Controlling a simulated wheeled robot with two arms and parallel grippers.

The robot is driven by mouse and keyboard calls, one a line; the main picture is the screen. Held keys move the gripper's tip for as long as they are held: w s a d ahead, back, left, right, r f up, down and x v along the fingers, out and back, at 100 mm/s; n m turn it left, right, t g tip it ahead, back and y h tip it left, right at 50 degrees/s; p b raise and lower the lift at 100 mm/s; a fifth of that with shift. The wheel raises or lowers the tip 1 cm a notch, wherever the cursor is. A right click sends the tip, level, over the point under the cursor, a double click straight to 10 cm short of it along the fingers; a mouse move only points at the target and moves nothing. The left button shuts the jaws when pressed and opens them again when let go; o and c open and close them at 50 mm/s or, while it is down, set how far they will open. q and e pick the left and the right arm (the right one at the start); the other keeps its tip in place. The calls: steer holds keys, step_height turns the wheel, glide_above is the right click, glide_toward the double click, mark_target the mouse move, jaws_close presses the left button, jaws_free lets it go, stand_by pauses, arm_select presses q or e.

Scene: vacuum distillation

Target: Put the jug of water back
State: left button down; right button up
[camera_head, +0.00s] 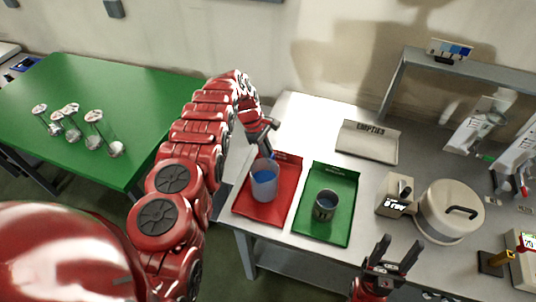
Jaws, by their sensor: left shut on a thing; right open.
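The jug of water (264,184) is a clear jug with blue water in it. It is upright at the red tray (283,204) on the left part of the grey bench. I cannot tell whether its base touches the tray. My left gripper (267,152) reaches down from behind and is shut on the jug near its top; its fingertips are partly hidden. My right gripper (388,258) is open and empty at the bench's front edge, fingers pointing up in the picture.
A green tray (340,232) with a metal cup (326,205) lies right of the red tray. An empty tray (368,142) labelled "EMPTIES" lies behind. A lidded pot (450,212) and a small box (396,193) stand at right. A green table (140,95) with several glass vessels is at left.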

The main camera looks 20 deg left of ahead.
arm_select(q)
steer(key=shift+w+f, duration=0.1)
steer(key=shift+f, duration=0.1)
steer(key=c, duration=1.2)
jaws_free()
steer(key=o, duration=0.3)
steer(key=shift+a+r, duration=0.1)
steer(key=shift+a, duration=0.1)
steer(key=shift+d, duration=0.1)
steer(key=shift+r, duration=0.2)
steer(key=s+b+v, duration=0.1)
steer(key=b+v, duration=0.4)
steer(key=v, duration=0.6)
steer(key=shift+w+a+r, duration=0.2)
steer(key=shift+w+r, duration=0.15)
steer(key=shift+w, duration=0.05)
steer(key=shift+a, duration=0.1)
